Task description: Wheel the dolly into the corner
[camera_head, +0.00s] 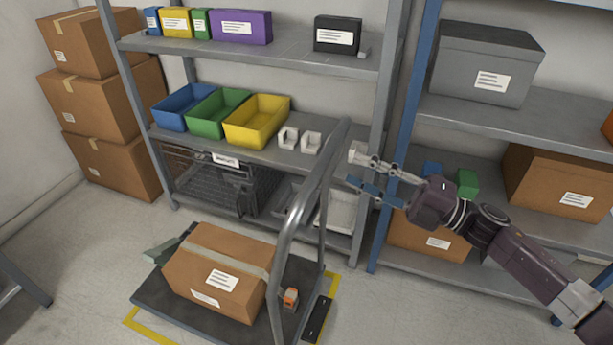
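The dolly (170,303) is a dark flat platform with a tall grey tubular handle (292,222) at its right side. A taped cardboard box (217,270) with white labels lies on the platform. A small orange and grey item (290,298) is beside the box. My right gripper (352,168) is open, its two fingers apart and pointing left, close to the upper bend of the handle. I cannot tell whether it touches the handle. My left gripper is not in view. Yellow floor tape (142,327) shows around parts of the dolly.
A grey shelf (285,62) with coloured bins (257,121) stands behind the dolly. A second shelf (572,112) with boxes stands at right. Cardboard boxes (105,105) are stacked in the back left corner. Floor (75,235) left of the dolly is clear.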

